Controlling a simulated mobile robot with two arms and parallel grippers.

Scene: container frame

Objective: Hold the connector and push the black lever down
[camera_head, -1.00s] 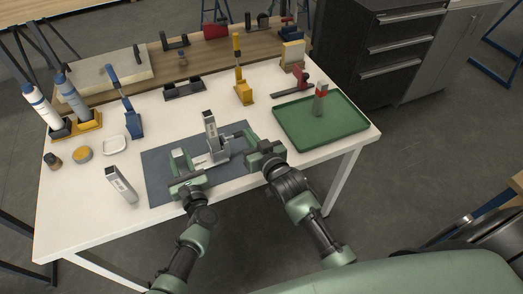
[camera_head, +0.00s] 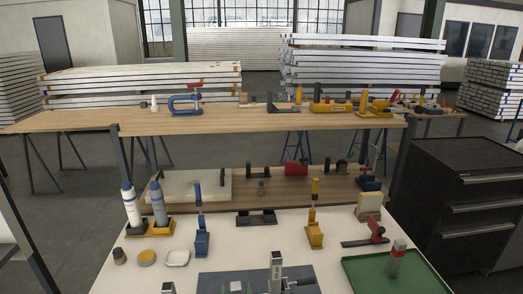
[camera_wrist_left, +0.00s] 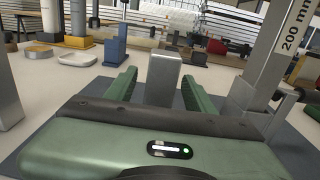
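A tall grey post (camera_head: 276,268) stands upright on the blue-grey mat (camera_head: 215,283). A post marked "200 mm" (camera_wrist_left: 290,40) rises at the right of the left wrist view. My left gripper (camera_wrist_left: 158,82) has its two green fingers apart, one on each side of a grey upright block (camera_wrist_left: 163,68). A gap shows by the left finger; contact on the right is unclear. A dark bar (camera_head: 300,283) lies beside the post at the bottom of the head view. I cannot tell whether it is the black lever or part of my right gripper.
A green tray (camera_head: 362,268) holding a grey and red block (camera_head: 396,258) is at the right. A white dish (camera_head: 176,258), yellow disc (camera_head: 147,258), blue stand (camera_head: 201,240), yellow stand (camera_head: 315,232) and two bottles (camera_head: 131,205) stand behind the mat. A grey block (camera_head: 168,288) is front left.

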